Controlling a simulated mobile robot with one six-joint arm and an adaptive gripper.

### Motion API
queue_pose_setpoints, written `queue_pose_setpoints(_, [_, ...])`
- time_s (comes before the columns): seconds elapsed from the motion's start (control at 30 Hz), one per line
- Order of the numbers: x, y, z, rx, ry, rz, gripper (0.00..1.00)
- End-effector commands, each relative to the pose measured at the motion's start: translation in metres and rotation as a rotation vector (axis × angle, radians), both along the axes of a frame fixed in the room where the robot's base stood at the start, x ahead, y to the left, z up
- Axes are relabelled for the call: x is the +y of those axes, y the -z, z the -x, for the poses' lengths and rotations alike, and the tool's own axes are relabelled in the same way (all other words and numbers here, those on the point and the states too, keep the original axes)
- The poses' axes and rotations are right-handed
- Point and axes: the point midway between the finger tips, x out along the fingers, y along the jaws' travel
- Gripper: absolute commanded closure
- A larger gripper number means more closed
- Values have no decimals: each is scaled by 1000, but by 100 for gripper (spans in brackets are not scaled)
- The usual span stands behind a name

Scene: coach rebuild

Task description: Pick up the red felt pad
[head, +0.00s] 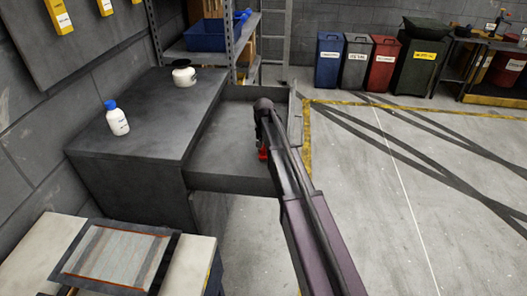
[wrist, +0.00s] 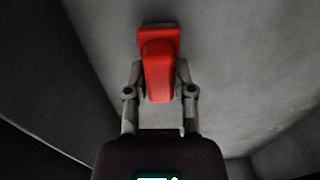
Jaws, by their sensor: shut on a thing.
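The red felt pad (wrist: 158,72) sits between the fingers of my gripper (wrist: 160,82) in the wrist view, with its far end reaching past the fingertips. My gripper is shut on it. In the head view a small part of the red pad (head: 262,154) shows at the end of my arm, over the open grey drawer (head: 215,140). My arm hides most of the gripper there. I cannot tell whether the pad touches the drawer floor.
The drawer extends from a dark cabinet (head: 140,125) bearing a white bottle with a blue cap (head: 116,118) and a white round container (head: 184,76). A shelf with a blue bin (head: 205,37) stands behind. Several waste bins (head: 381,62) line the back wall. Floor at right is clear.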

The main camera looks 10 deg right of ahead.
Motion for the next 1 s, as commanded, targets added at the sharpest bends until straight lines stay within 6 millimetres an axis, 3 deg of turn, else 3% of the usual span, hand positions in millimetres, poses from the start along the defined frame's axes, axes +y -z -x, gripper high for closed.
queue_pose_setpoints(0.47, [0, -20, 0, 0, 0, 0, 100])
queue_pose_setpoints(1.0, [0, -75, 0, 0, 0, 0, 100])
